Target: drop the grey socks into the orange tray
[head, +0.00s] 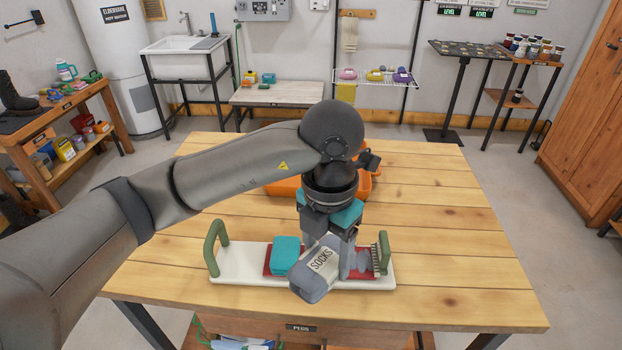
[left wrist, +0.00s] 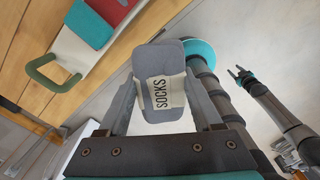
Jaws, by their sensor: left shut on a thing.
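The grey socks (head: 312,276) are a folded bundle with a pale band reading SOCKS. My left gripper (head: 328,252) is shut on them and holds them over the front of a white tray with green handles. In the left wrist view the socks (left wrist: 160,85) sit between the two fingers (left wrist: 163,105). The orange tray (head: 283,188) lies on the table behind my left gripper, largely hidden by my arm. My right gripper (left wrist: 239,72) shows small in the left wrist view, off to the right, with its fingers apart and empty.
The white tray (head: 235,273) holds a teal block (head: 285,256), a red item (head: 268,262) and a brush-like item (head: 376,262). Its green handles (head: 213,249) stand up at both ends. The wooden table (head: 440,220) is clear on the right and at the left rear.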

